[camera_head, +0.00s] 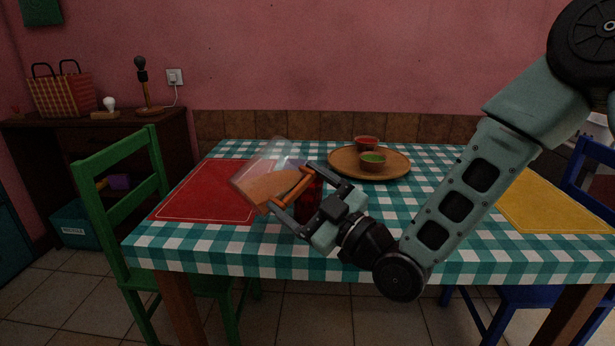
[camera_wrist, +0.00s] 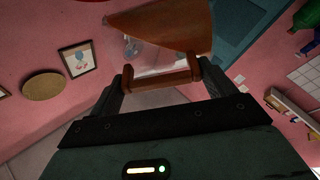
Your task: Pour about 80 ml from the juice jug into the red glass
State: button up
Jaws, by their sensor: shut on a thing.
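The juice jug (camera_head: 262,188) is clear, with orange juice in its lower part, and is held tilted above the table. Its brown-orange handle (camera_wrist: 160,77) lies between the fingers of my gripper (camera_head: 295,188), which is shut on it. The wrist view shows the juice slanted inside the jug beyond the handle. A dark red shape, seemingly the red glass (camera_head: 316,192), shows behind the gripper fingers; much of it is hidden. I cannot see any stream of juice or the level in the glass.
A red placemat (camera_head: 195,195) lies left, a yellow one (camera_head: 545,203) right. A green chair (camera_head: 118,200) stands left.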

jog(key=shift+r+m+t+p, duration=0.3)
jog(key=shift+r+m+p, duration=0.15)
jog(key=shift+m+p, duration=0.25)
jog(key=shift+w+d, duration=0.15)
jog(key=shift+w+d, duration=0.25)
jog(key=shift+d, duration=0.05)
jog(key=shift+w+d+r+m, duration=0.1)
jog(key=shift+m, duration=0.2)
jog(key=shift+s+a+r+p, duration=0.1)
jog(key=shift+s+a+p, duration=0.2)
jog(key=shift+p, duration=0.15)
dwell(0.5)
jog(key=shift+r+m+t+h, duration=0.15)
jog(key=shift+m+t+h, duration=0.2)
jog(key=shift+m, duration=0.25)
dwell(0.5)
